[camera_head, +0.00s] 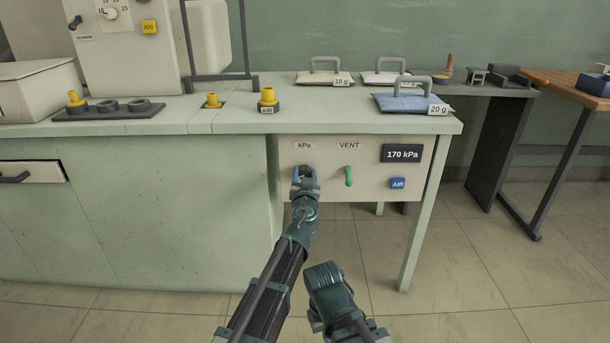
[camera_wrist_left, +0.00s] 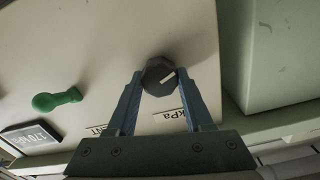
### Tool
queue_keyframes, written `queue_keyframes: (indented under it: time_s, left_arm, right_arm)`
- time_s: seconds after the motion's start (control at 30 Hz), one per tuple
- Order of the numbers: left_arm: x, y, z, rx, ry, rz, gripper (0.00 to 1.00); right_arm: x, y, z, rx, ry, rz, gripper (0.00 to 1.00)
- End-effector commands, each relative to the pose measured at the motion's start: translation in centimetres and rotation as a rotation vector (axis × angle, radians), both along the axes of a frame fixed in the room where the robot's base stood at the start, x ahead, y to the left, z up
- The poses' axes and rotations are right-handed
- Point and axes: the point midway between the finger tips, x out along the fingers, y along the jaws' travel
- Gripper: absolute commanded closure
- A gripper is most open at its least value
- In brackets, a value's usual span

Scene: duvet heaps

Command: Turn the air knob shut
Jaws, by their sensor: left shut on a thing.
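In the head view the gripper covers most of the knob. Right of it are a green VENT lever (camera_head: 348,176), a display (camera_head: 402,154) reading 170 kPa and a blue AIR tag (camera_head: 398,183).
The green bench top (camera_head: 230,121) overhangs the panel. Bags with grey handles, one a blue bag (camera_head: 405,102) marked 20 g, lie on it. A yellow-topped AIR fitting (camera_head: 267,97) stands near its edge. A bench leg (camera_head: 417,230) is right of the panel.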

Motion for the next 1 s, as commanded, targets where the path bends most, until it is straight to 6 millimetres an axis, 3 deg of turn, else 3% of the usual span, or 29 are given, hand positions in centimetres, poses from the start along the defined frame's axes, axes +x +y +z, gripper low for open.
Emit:
queue_keyframes:
  time_s: [0.3, 0.87, 0.9, 1.0]
  left_arm:
    - [-0.20, 0.08, -0.06, -0.123, 0.001, 0.000, 1.00]
    - [-0.22, 0.07, -0.07, -0.152, 0.001, 0.000, 1.00]
    - [-0.22, 0.07, -0.07, -0.152, 0.001, 0.000, 0.47]
    - [-0.19, 0.07, -0.06, -0.151, 0.001, 0.000, 0.29]
  right_arm:
    - [0.00, 0.00, -0.05, 0.000, 0.000, 0.000, 1.00]
    - [0.00, 0.00, -0.04, 0.000, 0.000, 0.000, 1.00]
    - [0.00, 0.00, -0.04, 0.000, 0.000, 0.000, 1.00]
    - [0.00, 0.00, -0.04, 0.000, 0.000, 0.000, 1.00]
